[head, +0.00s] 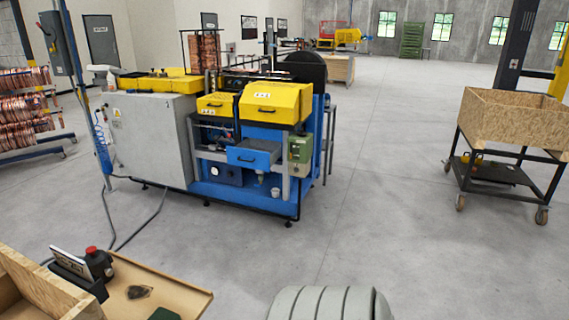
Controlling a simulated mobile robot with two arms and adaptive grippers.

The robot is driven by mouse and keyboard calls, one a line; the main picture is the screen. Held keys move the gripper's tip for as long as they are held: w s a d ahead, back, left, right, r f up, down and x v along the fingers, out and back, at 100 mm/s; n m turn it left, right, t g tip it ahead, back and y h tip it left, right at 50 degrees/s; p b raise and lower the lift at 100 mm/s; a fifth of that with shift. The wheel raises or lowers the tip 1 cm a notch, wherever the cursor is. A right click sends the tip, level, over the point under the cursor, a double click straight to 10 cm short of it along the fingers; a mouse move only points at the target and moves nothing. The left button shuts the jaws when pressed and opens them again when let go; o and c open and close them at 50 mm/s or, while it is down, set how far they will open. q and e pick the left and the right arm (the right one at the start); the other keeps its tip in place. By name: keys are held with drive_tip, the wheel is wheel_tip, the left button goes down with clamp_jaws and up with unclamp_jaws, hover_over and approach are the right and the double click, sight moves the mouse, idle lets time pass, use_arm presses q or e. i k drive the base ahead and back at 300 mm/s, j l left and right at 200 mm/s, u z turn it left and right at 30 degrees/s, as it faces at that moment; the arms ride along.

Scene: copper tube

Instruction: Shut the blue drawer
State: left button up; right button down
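The blue drawer (249,158) is in the middle of the head view, on the front of a blue and grey machine (240,192) with yellow covers. It has a dark handle on its front. The drawer sticks out from the machine, and its upper side shows behind the front edge; I cannot tell exactly how far it is out. Neither of my grippers is in view, and the drawer stands well away across the floor.
A green box (300,149) sits right of the drawer. A wooden bin on a wheeled cart (512,122) stands at the right. A tan-topped surface (160,290) with a red-button device (97,262) is at the near left. Open concrete floor lies before the machine; cables run at its left.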

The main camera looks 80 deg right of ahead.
sight(258, 154)
drive_tip(key=l+z, duration=0.15)
drive_tip(key=l, duration=0.75)
drive_tip(key=l+z, duration=0.2)
drive_tip(key=l, duration=0.65)
drive_tip(key=i+l+z, duration=0.15)
drive_tip(key=l, duration=0.7)
drive_tip(key=k+l, duration=0.05)
